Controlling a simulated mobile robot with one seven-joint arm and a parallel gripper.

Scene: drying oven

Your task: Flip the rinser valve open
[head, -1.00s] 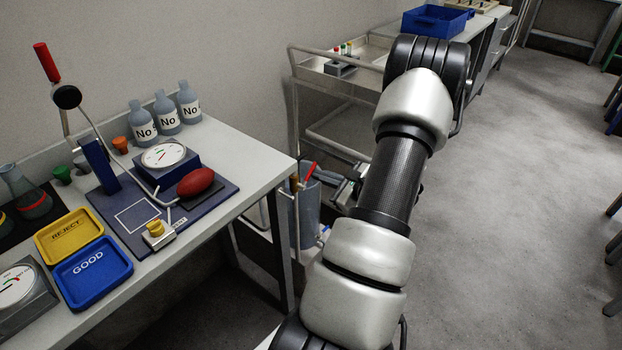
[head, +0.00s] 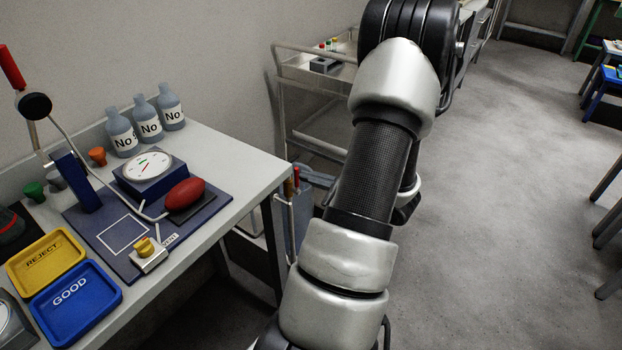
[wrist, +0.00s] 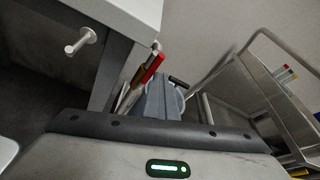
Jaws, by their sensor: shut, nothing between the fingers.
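A red lever-like handle (head: 296,172) shows beside a brass-coloured upright part, just past the right end of the bench; I take it for the rinser valve. In the wrist view the red handle (wrist: 153,67) slants up to the right above the brass part (wrist: 130,94). A blue-grey container (wrist: 160,100) stands right behind it and is partly visible in the head view (head: 303,215). My gripper's fingers are hidden behind my arm in the head view and do not show in the wrist view. Contact with the valve is not visible.
The bench (head: 232,152) on the left carries a dial gauge (head: 148,166), bottles, and yellow and blue trays. A metal peg (wrist: 80,42) sticks out near its edge. A trolley (head: 305,75) stands behind. Open floor (head: 500,200) lies to the right.

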